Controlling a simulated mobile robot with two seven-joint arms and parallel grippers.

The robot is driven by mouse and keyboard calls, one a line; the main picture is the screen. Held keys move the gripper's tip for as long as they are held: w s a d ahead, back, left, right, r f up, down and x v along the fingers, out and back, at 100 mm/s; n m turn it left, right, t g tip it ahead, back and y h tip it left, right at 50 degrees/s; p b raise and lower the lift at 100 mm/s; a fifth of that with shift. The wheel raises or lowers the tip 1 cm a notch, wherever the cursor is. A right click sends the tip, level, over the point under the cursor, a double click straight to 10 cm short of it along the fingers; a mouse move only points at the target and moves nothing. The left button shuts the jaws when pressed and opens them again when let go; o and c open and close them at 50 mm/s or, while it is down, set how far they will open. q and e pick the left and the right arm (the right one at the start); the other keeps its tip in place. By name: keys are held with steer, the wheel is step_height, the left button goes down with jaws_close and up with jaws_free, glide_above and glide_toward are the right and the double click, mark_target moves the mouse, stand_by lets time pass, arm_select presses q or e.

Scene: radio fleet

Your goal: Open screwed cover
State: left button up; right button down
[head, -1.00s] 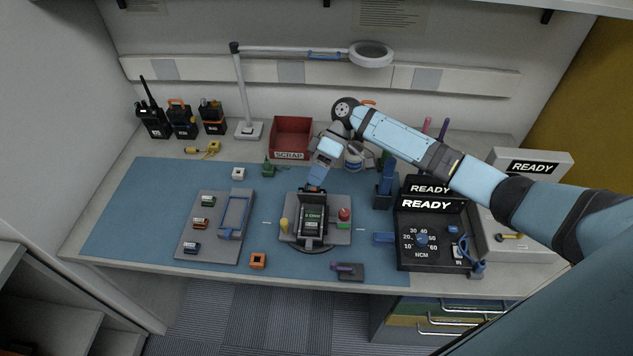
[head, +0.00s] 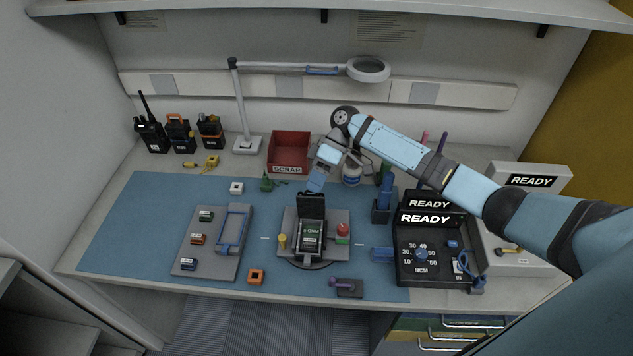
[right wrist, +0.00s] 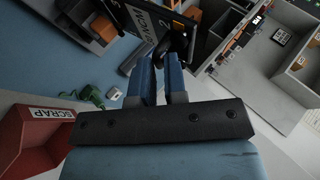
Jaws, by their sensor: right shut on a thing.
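The dark device (head: 310,238) sits in a grey fixture (head: 289,222) on the blue mat, with a pale-lettered label inside. Its black cover (head: 311,206) stands raised at the back edge of the device. My right gripper (head: 316,184) is at the top edge of the cover, shut on it. In the right wrist view the two blue fingers (right wrist: 163,68) close toward a black part (right wrist: 176,38), partly hidden by the fingers. I cannot tell whether screws remain in the cover. My left gripper is not in view.
A red scrap bin (head: 290,151) stands behind the mat. A magnifier lamp (head: 368,70) overhangs the back. A grey tray (head: 190,258) with small batteries lies left. A torque unit (head: 435,245) reading READY stands right.

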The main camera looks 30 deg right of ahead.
steer(key=c, duration=1.4)
jaws_free()
steer(key=shift+s+f, duration=0.15)
steer(key=shift+f, duration=0.4)
steer(key=shift+s+f, duration=0.15)
steer(key=shift+f, duration=0.4)
steer(key=o, duration=0.3)
steer(key=shift+w+f, duration=0.15)
steer(key=shift+w, duration=0.1)
steer(key=shift+s, duration=0.1)
steer(key=shift+c, duration=0.7)
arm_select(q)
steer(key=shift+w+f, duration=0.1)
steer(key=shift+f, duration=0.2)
arm_select(e)
steer(key=shift+d+r, duration=0.15)
steer(key=shift+r, duration=0.05)
steer(key=shift+w+d+r, duration=0.2)
steer(key=shift+w+r, duration=0.05)
arm_select(q)
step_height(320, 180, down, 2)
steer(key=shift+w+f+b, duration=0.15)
steer(key=shift+b, duration=0.9)
arm_select(e)
steer(key=v, duration=1.3)
steer(key=shift+r, duration=0.4)
steer(key=shift+w+a+f, duration=0.1)
steer(key=shift+a, duration=0.05)
